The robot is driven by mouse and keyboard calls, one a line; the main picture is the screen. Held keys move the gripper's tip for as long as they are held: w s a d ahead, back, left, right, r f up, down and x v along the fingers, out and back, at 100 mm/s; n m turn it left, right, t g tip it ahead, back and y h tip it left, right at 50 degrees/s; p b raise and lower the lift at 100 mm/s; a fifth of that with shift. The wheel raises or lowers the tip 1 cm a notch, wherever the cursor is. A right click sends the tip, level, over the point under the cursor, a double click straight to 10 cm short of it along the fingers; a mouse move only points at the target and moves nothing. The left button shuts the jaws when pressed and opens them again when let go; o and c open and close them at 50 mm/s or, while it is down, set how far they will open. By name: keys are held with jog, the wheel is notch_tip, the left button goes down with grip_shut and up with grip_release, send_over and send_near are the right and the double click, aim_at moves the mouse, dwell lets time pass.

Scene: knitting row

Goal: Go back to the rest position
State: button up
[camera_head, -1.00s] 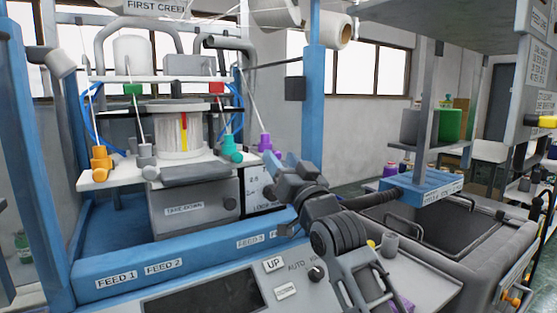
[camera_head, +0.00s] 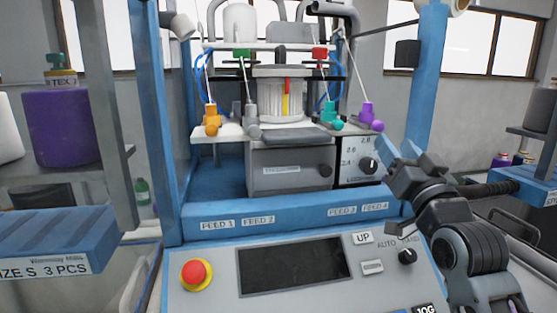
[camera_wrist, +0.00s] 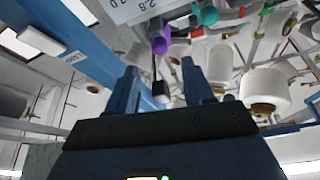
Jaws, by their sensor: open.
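My gripper (camera_head: 408,160) is at the end of my raised arm, to the right of the machine's dial panel in the head view. It points up and away from the control panel. In the wrist view its two fingers (camera_wrist: 160,82) stand apart with nothing held between them. The wrist view looks upward past the fingers to a purple feeder (camera_wrist: 159,38), a teal feeder (camera_wrist: 206,14) and white yarn cones (camera_wrist: 265,87) beyond. I cannot tell how far the gripper is from the blue upright.
The knitting machine's control panel (camera_head: 390,275) has a red stop button (camera_head: 196,274) and a dark screen (camera_head: 294,270). Blue posts (camera_head: 153,120) flank the machine. A shelf with a purple cone (camera_head: 62,128) stands left. A blue bin label shelf (camera_head: 525,186) is at right.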

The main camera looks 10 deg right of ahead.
jog(key=s+a+f+g, duration=0.1)
jog(key=s+a+f, duration=0.2)
jog(key=s+f, duration=0.45)
jog(key=s+a+f+m+g, duration=0.1)
jog(key=s+a+f+g, duration=0.1)
jog(key=s+a+f, duration=0.4)
jog(key=s+a+f+g, duration=0.1)
jog(key=s+f, duration=0.7)
jog(key=f, duration=0.1)
jog(key=s+f+n+g+y, duration=0.1)
jog(key=s+n, duration=0.1)
jog(key=s, duration=1.1)
jog(key=s+f+n+g+y, duration=0.1)
jog(key=s+f+n+g, duration=0.1)
jog(key=s, duration=1.1)
jog(key=shift+s+a+g, duration=0.15)
jog(key=shift+a+g, duration=0.15)
jog(key=shift+a, duration=0.1)
jog(key=shift+c, duration=0.4)
